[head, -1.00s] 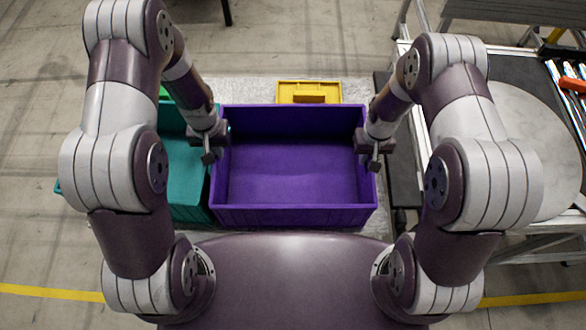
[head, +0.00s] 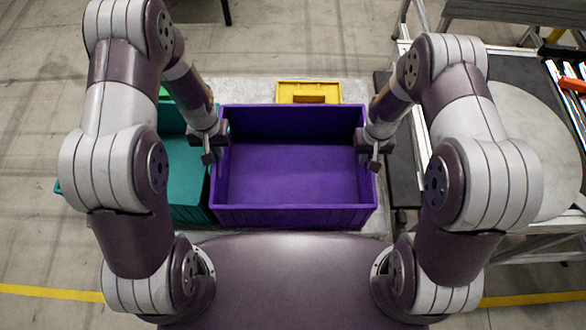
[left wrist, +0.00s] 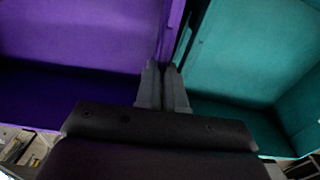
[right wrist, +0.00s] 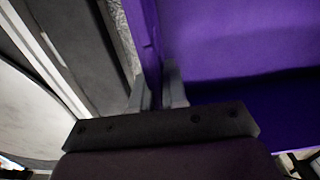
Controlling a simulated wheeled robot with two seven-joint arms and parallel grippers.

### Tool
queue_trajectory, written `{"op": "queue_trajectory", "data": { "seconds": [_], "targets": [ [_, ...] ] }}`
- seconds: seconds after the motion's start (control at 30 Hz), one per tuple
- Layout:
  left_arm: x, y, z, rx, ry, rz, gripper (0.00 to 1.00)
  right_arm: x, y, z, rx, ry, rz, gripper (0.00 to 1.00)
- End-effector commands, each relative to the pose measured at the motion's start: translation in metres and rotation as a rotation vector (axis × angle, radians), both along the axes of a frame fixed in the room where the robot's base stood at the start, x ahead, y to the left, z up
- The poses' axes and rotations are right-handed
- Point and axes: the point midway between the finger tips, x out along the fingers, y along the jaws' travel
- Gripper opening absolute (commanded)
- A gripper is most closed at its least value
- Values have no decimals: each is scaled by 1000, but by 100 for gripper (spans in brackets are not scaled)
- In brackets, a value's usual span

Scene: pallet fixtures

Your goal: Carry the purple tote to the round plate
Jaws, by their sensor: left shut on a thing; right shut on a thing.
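The purple tote (head: 292,172) is empty and sits in front of me in the head view, between my two arms. My left gripper (head: 208,154) is shut on its left wall; in the left wrist view the fingers (left wrist: 163,88) straddle the purple rim. My right gripper (head: 374,162) is shut on its right wall, and the right wrist view shows the fingers (right wrist: 158,90) on either side of the rim. The round plate (head: 520,140) is a pale grey disc on the right, partly hidden by my right arm.
A teal tote (head: 185,170) stands close against the purple tote's left side, also seen in the left wrist view (left wrist: 255,60). A yellow box (head: 309,90) lies behind the purple tote. A metal-framed bench (head: 535,240) carries the plate, with rods and an orange-handled item (head: 573,85) at its far right.

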Motion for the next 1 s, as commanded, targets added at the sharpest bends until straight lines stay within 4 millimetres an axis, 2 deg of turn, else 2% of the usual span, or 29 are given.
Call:
{"op": "queue_trajectory", "data": {
  "seconds": [0.47, 0.57, 0.83, 1.0],
  "targets": [
    [1, 0, 3, 0, -2, -1, 0, 1, 1, 3, 0, -3, 0, 0],
    [1, 0, 11, 0, -2, -1, 0, 1, 1, 11, 0, -3, 0, 0],
    [0, -1, 49, 0, -1, -1, 0, 1, 1, 48, 0, -2, 0, 0],
    [0, -1, 52, 0, 0, -1, 0, 1, 1, 52, 0, -2, 0, 0]
  ]
}}
